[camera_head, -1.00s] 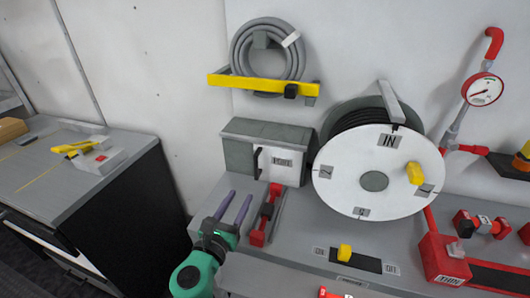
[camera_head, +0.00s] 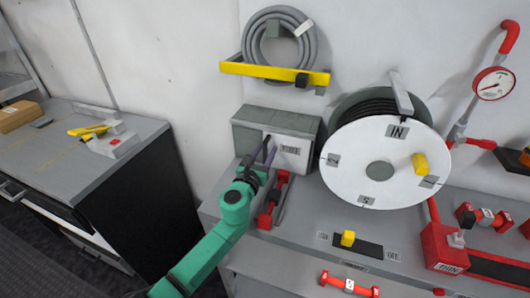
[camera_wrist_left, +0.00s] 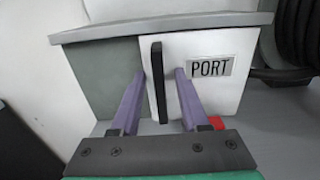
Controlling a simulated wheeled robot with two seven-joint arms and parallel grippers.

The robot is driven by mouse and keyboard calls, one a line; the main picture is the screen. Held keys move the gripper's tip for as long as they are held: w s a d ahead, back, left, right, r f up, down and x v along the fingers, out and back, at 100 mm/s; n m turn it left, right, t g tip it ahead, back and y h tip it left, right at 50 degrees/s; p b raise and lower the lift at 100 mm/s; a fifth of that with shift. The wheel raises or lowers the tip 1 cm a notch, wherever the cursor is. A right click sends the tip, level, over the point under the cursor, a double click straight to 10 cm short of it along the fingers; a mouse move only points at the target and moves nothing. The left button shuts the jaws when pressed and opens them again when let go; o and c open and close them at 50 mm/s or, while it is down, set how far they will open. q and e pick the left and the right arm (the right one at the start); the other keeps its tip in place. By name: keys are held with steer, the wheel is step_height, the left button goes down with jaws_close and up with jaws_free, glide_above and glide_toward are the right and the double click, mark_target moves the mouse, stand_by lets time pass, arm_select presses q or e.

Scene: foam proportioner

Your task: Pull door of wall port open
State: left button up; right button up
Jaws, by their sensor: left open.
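The wall port is a grey box (camera_head: 248,137) against the back wall, left of the hose reel. Its white door (camera_wrist_left: 213,60) bears a PORT label and is closed as far as I can tell. A black upright handle (camera_wrist_left: 158,82) sits at the door's left edge. My left gripper (camera_wrist_left: 158,75) is open, with its two purple fingers on either side of the handle. In the head view the left gripper (camera_head: 262,150) is at the door's front and hides the handle. I cannot tell whether the fingers touch it. My right gripper is not in view.
A red tool (camera_head: 273,203) lies on the bench just below the port. The large white reel (camera_head: 378,165) stands close to the right. A yellow shelf (camera_head: 273,72) with a coiled hose is above. Left of the bench is a grey cabinet (camera_head: 60,160).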

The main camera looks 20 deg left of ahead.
arm_select(q)
jaws_close()
stand_by(1.3)
